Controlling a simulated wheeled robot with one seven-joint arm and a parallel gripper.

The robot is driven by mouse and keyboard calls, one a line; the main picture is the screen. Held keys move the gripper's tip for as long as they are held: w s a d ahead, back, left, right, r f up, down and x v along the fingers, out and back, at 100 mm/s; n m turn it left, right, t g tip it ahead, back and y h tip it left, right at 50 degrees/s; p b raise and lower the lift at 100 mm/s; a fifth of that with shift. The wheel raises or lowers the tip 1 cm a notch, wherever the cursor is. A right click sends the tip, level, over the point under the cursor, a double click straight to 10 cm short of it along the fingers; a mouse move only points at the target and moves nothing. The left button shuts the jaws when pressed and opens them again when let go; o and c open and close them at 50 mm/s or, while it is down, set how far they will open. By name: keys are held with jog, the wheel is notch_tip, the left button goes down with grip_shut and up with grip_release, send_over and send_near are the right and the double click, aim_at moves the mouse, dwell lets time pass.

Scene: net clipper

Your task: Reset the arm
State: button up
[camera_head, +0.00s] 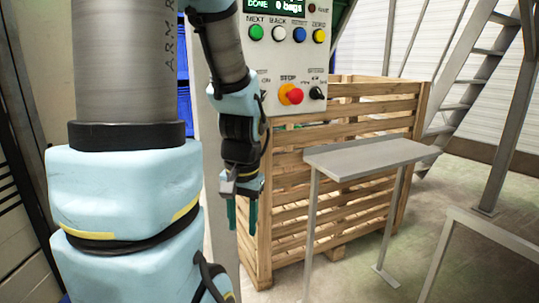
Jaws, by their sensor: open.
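My gripper (242,212) hangs at the end of my light blue and grey arm, left of the middle of the head view. Its two dark green fingers point down and stand apart with nothing between them. The gripper is in front of the left end of a slatted wooden crate, below the control panel (288,62). The large light blue arm links at the left hide part of the scene behind them.
The panel has several coloured buttons and a red stop knob (294,96). A narrow grey metal table (370,157) stands right of my gripper, before the wooden crate (345,215). A metal stair (470,80) rises at the back right. Floor at the right is partly clear, with a metal frame (480,225) in front.

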notch_tip(320, 180, up, 12)
jog(key=n+p, duration=0.2)
jog(key=p, duration=1)
jog(key=shift+a+r+t+h+p, duration=0.25)
jog(key=shift+a+t+h+p, duration=0.1)
jog(key=shift+a+t, duration=0.1)
